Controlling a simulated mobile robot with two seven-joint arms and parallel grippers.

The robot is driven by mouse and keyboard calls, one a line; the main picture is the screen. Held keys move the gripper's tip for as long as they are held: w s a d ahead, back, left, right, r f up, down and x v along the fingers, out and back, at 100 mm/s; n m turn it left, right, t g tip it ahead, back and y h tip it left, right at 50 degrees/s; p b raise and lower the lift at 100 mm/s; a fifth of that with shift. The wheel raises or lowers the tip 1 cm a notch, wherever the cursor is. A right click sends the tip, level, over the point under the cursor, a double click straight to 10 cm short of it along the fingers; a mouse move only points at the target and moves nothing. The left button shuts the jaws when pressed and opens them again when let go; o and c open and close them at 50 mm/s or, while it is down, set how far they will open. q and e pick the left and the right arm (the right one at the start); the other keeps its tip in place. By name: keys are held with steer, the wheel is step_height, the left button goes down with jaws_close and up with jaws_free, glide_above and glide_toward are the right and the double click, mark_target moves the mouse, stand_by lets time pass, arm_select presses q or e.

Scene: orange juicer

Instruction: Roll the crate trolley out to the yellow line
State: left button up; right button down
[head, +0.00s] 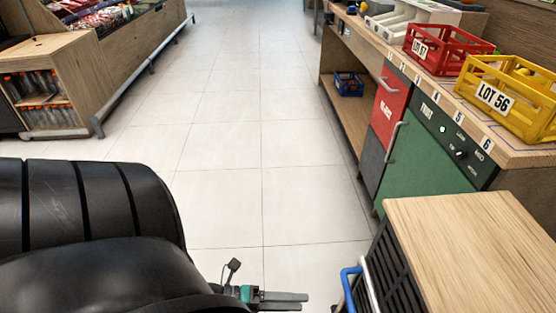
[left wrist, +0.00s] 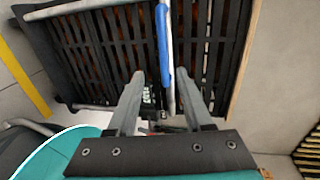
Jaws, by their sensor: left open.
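The crate trolley stands at the lower right of the head view, with a wooden top (head: 480,235) and black slatted crates (head: 395,270). Its blue handle (head: 347,287) is on the side facing my left gripper (head: 305,301). The gripper is open, with its fingertips short of the handle in the head view. In the left wrist view the blue handle (left wrist: 163,45) and a metal bar line up between the open fingers (left wrist: 168,88), ahead of the tips. The yellow line (left wrist: 22,75) shows on the floor at the left of that view. My right gripper is out of view.
A counter with a green cabinet (head: 425,160), a red crate (head: 450,48) and a yellow crate (head: 515,95) runs behind the trolley. The tiled floor (head: 250,130) in the middle is clear. A wooden display unit (head: 75,85) stands at the upper left.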

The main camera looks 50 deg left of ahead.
arm_select(q)
steer(key=shift+v, duration=1.7)
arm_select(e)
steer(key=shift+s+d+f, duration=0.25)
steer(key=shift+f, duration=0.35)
